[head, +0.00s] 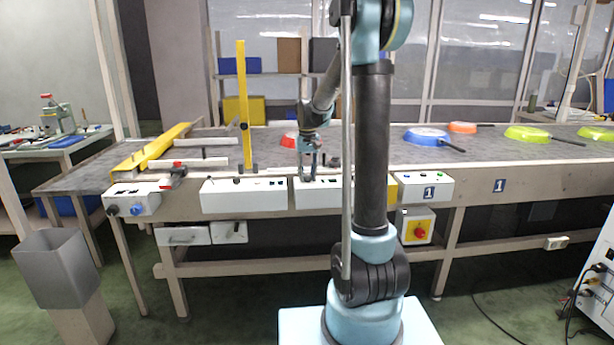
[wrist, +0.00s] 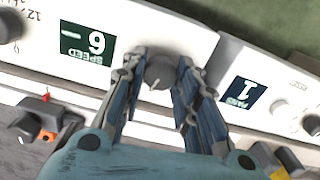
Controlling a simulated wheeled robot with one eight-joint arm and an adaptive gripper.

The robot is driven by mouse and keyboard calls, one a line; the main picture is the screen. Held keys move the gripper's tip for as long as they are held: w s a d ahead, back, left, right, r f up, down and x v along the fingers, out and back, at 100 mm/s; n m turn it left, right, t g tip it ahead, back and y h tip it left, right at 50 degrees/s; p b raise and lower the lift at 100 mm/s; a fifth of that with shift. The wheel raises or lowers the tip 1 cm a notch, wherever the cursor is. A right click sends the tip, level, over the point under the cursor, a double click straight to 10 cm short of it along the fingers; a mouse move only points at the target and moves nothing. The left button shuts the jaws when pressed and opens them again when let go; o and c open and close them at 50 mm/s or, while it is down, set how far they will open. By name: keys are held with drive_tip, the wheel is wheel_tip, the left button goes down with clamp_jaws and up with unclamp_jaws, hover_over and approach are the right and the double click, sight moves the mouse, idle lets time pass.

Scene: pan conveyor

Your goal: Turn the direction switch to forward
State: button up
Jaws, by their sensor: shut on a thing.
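A dark grey rotary knob (wrist: 160,74), which appears to be the direction switch, sits on a white control panel (wrist: 180,28). Its label is not visible. My gripper (wrist: 161,66) has its two blue-grey fingers around the knob, shut on it from both sides. In the head view, my gripper (head: 307,176) points down onto a white control box (head: 325,198) at the table's front edge. There the knob is hidden by the fingers.
A speed display (wrist: 87,43) and a pans display (wrist: 243,95) flank the knob. A yellow post (head: 242,105) stands left of my gripper. Several pans, including a blue one (head: 426,135), lie on the conveyor to the right. A red-handled clamp (head: 177,172) is at the left.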

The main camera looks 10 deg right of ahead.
sight(308, 176)
drive_tip(key=m, duration=0.5)
drive_tip(key=shift+w, duration=0.1)
drive_tip(key=shift+m, duration=0.4)
drive_tip(key=o, duration=1.1)
wheel_tip(308, 176, up, 12)
idle(0.5)
